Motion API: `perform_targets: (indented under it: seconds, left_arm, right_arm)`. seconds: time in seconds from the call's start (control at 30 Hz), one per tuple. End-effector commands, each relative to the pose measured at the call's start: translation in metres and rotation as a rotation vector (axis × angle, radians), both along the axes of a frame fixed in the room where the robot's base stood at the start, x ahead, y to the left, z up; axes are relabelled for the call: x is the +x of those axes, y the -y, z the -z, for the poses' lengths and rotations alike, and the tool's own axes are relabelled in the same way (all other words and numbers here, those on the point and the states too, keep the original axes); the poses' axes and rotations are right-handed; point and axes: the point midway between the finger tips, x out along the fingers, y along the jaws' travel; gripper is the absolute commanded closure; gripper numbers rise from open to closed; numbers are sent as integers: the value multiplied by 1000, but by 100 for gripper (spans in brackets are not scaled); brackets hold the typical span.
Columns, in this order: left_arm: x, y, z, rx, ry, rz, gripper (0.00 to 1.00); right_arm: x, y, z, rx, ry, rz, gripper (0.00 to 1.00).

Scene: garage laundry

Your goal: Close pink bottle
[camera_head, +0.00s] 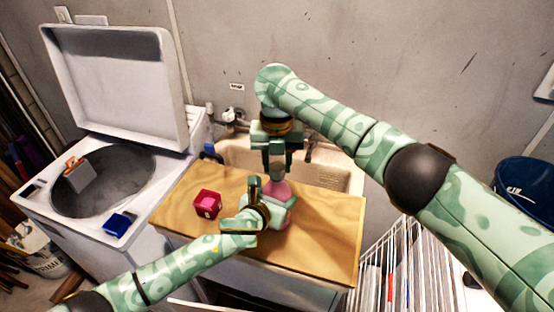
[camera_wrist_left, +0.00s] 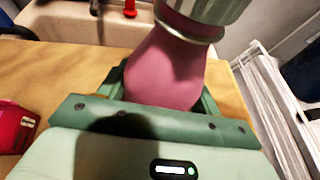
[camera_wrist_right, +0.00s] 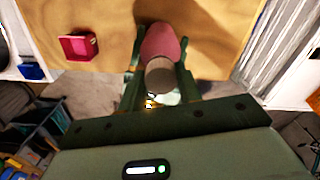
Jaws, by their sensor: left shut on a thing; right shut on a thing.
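The pink bottle (camera_head: 279,189) stands upright on the wooden board, with its lower part mostly hidden behind my left gripper (camera_head: 272,212). The left gripper is shut around the bottle's body, which fills its jaws in the left wrist view (camera_wrist_left: 165,75). My right gripper (camera_head: 278,165) points down from above and is shut on the grey cap (camera_wrist_right: 160,77). The cap is in line with the bottle's top, above a shiny ring (camera_wrist_left: 188,25). They look touching, but I cannot tell how tightly the cap sits.
A red box (camera_head: 207,204) lies on the wooden board (camera_head: 325,215) left of the bottle. A sink (camera_head: 240,153) is behind. An open top-loading washer (camera_head: 165,185) with a blue box (camera_head: 118,224) is at left. A white drying rack (camera_head: 400,265) is at right.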

Motion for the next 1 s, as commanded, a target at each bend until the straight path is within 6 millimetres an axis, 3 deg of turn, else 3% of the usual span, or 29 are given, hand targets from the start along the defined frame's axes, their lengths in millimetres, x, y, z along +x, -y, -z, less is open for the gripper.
perform_targets:
  seconds: [0.17, 0.27, 1.0]
  left_arm:
    - [0, 0, 1, 1, -3, 0, 100]
    - [0, 0, 1, 1, -3, 0, 100]
    - [-1, 0, 1, 2, -2, 1, 100]
  right_arm:
    - [0, 0, 1, 1, -1, 60, 87]
    - [-1, 0, 1, 2, -2, 247, 87]
    - [-8, 2, 1, -4, -3, 2519, 87]
